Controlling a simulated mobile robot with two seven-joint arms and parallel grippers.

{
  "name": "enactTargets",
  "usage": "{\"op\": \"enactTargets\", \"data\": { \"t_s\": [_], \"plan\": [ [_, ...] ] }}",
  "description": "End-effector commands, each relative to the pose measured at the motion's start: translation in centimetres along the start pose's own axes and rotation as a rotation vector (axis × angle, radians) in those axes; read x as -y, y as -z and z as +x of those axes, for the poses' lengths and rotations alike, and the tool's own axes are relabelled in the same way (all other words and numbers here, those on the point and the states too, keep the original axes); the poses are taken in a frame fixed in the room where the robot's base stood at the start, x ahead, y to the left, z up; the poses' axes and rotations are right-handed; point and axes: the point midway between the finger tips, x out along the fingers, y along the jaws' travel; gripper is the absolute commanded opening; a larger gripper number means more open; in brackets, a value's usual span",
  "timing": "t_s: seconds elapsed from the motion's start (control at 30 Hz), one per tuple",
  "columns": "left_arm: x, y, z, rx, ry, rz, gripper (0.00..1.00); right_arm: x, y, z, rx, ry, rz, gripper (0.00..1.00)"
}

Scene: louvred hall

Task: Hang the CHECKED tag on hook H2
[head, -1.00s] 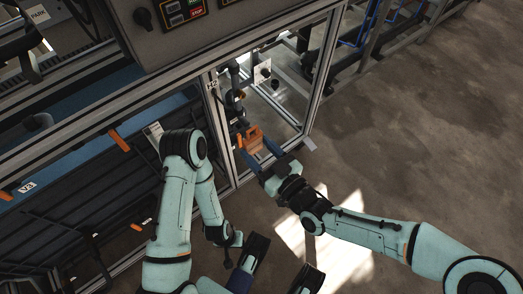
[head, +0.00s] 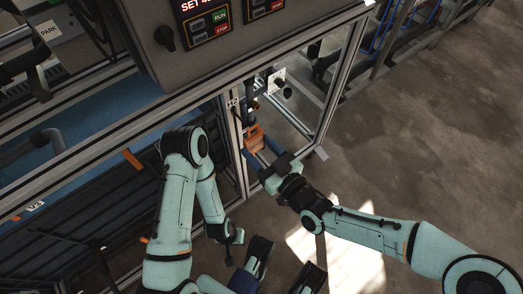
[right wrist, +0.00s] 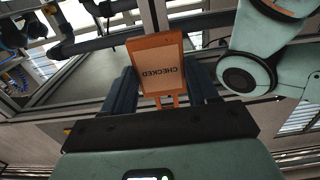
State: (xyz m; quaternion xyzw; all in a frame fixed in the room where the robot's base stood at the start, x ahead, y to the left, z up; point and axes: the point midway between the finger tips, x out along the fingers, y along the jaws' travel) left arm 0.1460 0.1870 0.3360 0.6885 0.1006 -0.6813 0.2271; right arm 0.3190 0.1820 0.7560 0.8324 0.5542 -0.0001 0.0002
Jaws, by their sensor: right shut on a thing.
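The orange-framed tag (head: 254,137) is in my right gripper (head: 259,149), in front of the glazed frame bay. In the right wrist view the tag (right wrist: 161,72) reads CHECKED, upside down, and stands between the two dark blue fingers. My right gripper is shut on the tag's lower end. A small label (head: 233,103), which seems to read H2, is on the frame post just up and left of the tag. I cannot make out the hook itself clearly, nor whether the tag touches it.
An aluminium post (head: 239,150) stands close left of the tag. A white plate with a dark knob (head: 277,80) is behind it. A control box (head: 205,50) overhangs above. In the right wrist view a dark pipe (right wrist: 95,43) crosses behind the tag. Open floor lies at right.

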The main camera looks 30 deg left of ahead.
Motion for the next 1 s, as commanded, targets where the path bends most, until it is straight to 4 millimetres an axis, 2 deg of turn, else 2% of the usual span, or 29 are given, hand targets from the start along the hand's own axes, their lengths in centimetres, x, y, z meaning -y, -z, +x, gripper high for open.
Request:
{"op": "enactTargets", "data": {
  "t_s": [0.23,1.0],
  "plan": [
    [0.06,0.02,0.43,0.001,0.001,-0.001,0.43,-0.01,-0.05,0.55,0.000,-0.001,0.000,0.30],
    [0.08,0.10,0.67,0.001,0.000,-0.001,0.43,-0.01,-0.13,0.25,0.000,0.000,0.000,0.30]
  ]
}}
